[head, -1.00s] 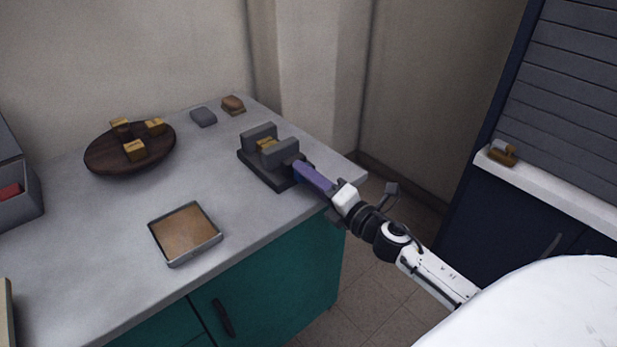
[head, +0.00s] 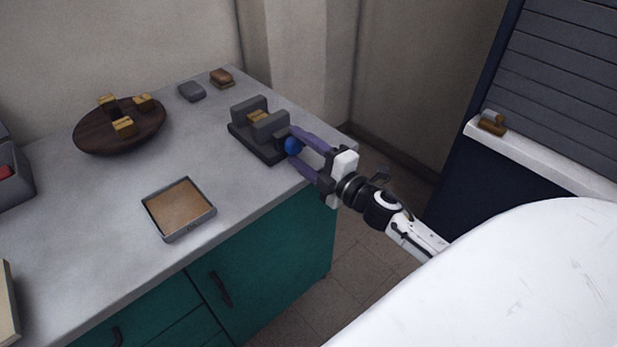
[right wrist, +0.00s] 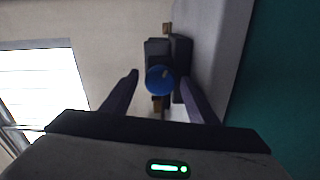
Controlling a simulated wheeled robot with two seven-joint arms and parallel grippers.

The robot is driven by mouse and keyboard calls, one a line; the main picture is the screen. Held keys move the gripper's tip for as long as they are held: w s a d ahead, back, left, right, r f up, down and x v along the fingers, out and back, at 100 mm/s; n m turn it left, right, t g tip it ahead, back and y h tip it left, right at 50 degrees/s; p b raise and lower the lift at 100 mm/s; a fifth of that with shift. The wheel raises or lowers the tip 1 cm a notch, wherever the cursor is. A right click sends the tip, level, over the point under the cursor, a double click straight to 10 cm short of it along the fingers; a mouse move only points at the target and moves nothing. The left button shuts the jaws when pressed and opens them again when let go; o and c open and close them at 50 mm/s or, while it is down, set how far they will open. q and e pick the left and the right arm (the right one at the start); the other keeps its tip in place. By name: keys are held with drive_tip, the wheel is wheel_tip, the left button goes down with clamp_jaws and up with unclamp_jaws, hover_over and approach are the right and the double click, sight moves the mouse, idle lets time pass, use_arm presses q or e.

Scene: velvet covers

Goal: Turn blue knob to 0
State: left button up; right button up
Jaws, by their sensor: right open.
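The blue knob (head: 292,146) sits on the near right side of a dark grey device (head: 262,152) like a small vise, near the counter's right edge. A yellowish block shows between the device's two upright jaws. My right gripper (head: 296,156) is open, with its purple fingers on either side of the knob. In the right wrist view the knob (right wrist: 161,80) is a round blue disc with a small pale mark near its upper middle, lying between the spread fingers (right wrist: 160,85). No dial numbers can be read. My left gripper is not in view.
A round wooden board (head: 90,143) with several yellowish blocks, a shallow tray (head: 180,207), a grey block (head: 192,91) and a brown block (head: 221,78) lie on the grey counter (head: 100,235). The counter between tray and device is clear.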

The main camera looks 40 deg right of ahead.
drive_tip(key=m, duration=0.7)
drive_tip(key=shift+m, duration=0.4)
drive_tip(key=m, duration=0.3)
drive_tip(key=shift+m, duration=0.4)
drive_tip(key=m, duration=0.3)
drive_tip(key=shift+b, duration=0.4)
drive_tip(key=s, duration=1)
drive_tip(key=s+a+f+m+g+p, duration=0.1)
drive_tip(key=s+a+f+g+p, duration=0.3)
drive_tip(key=s+a+f+g, duration=0.4)
drive_tip(key=s+a+f, duration=0.7)
drive_tip(key=a+f, duration=0.1)
drive_tip(key=f, duration=0.2)
drive_tip(key=shift+a+f+g+y+p, duration=0.35)
drive_tip(key=shift+f+g+y, duration=0.05)
